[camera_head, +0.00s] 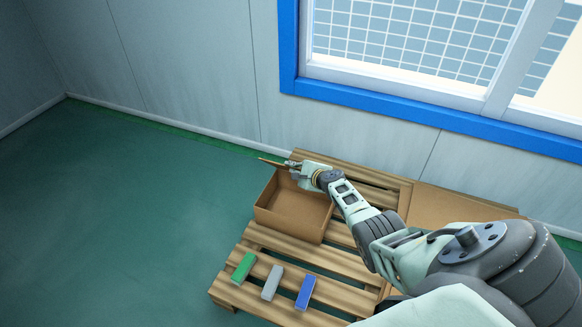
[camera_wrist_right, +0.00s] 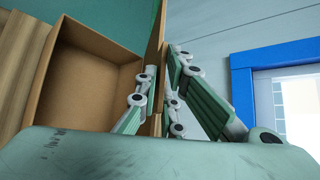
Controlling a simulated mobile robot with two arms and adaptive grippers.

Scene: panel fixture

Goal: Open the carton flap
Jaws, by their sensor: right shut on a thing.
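An open cardboard carton (camera_head: 294,210) sits on a wooden pallet. Its empty inside shows in the right wrist view (camera_wrist_right: 95,82). The carton flap (camera_head: 271,162) stands up at the carton's far edge and is seen nearly edge-on. It also shows as a thin upright brown strip in the right wrist view (camera_wrist_right: 157,45). My right gripper (camera_head: 292,167) is shut on the flap, with fingers on both sides of it in the right wrist view (camera_wrist_right: 160,80). The fingers hide part of the flap. My left gripper is not in view.
A green block (camera_head: 243,267), a grey block (camera_head: 272,283) and a blue block (camera_head: 305,291) lie on the pallet (camera_head: 262,237) in front of the carton. A flat brown sheet (camera_head: 440,206) lies at the right. A wall with a blue-framed window (camera_head: 430,123) stands behind. Green floor at left is clear.

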